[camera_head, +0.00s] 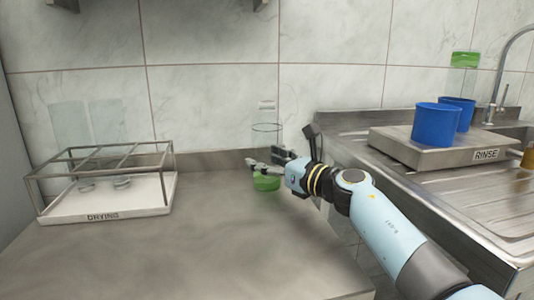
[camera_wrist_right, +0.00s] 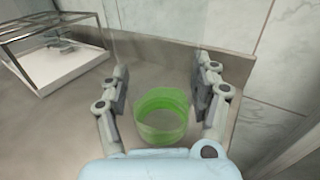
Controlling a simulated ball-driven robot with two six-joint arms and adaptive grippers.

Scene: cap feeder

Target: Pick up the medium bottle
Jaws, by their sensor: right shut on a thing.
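The medium bottle (camera_head: 267,132) is clear, with a green band (camera_head: 266,183) at its lower end, and is upright over the counter by the back wall. My right gripper (camera_head: 265,160) is shut on it, with one finger on either side of its body above the green band. In the right wrist view the green band (camera_wrist_right: 161,127) shows between the two fingers (camera_wrist_right: 161,80); the clear body is hard to make out there. I cannot tell whether its base touches the counter. My left gripper is not in view.
A white drying tray (camera_head: 150,205) with a metal rack (camera_head: 105,157) stands at the left. At the right, two blue cups (camera_head: 435,124) (camera_head: 466,106) are on the rinse platform (camera_head: 425,151) by the sink. A green-ended clear item (camera_head: 464,60) rises behind them. The front counter is clear.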

